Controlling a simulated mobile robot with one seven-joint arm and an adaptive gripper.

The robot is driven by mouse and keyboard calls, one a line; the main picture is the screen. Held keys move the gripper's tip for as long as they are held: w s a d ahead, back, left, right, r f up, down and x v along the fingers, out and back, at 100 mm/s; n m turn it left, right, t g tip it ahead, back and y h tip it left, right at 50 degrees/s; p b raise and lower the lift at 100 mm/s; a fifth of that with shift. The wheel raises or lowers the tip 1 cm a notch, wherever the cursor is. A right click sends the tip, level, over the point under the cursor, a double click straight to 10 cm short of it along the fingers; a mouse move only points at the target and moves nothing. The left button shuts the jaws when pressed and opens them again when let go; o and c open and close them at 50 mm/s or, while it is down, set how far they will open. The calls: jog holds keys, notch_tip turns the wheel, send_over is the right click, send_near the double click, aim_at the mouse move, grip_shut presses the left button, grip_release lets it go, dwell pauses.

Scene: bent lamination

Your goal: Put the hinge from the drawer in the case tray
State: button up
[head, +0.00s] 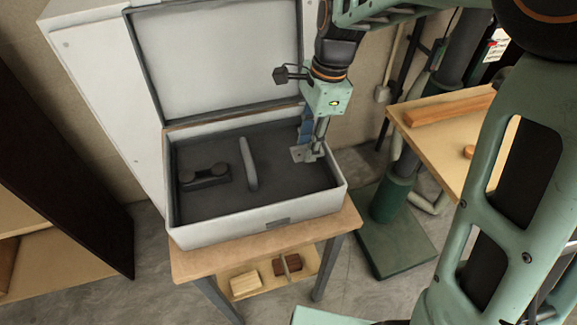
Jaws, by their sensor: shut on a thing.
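The open case (260,222) stands on a small wooden table, its lid (220,55) raised at the back. Its dark tray (225,204) fills the inside. My gripper (316,150) points down at the right side of the tray and is shut on the hinge (301,154), a grey metal plate. The hinge is over the tray's right part; I cannot tell whether it touches the tray floor. The fingertips are small and partly hidden. No drawer can be made out.
In the tray are a dark object with two round ends (204,175) and an upright grey bar (248,163). The tray's front middle is clear. A wooden workbench (440,120) stands at right. Wood blocks (245,284) lie on the small table's lower shelf.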

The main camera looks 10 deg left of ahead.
aim_at(296, 150)
jog(key=a+f, duration=0.1)
jog(key=s+a+f, duration=0.1)
jog(key=f, duration=0.2)
jog(key=shift+s+a, duration=0.2)
jog(key=shift+a, duration=0.2)
jog(key=f, duration=0.3)
jog(key=shift+s+a+f, duration=0.2)
jog(key=shift+a, duration=0.1)
jog(key=shift+f, duration=0.3)
jog(key=shift+f, duration=0.15)
jog(key=o, duration=1.2)
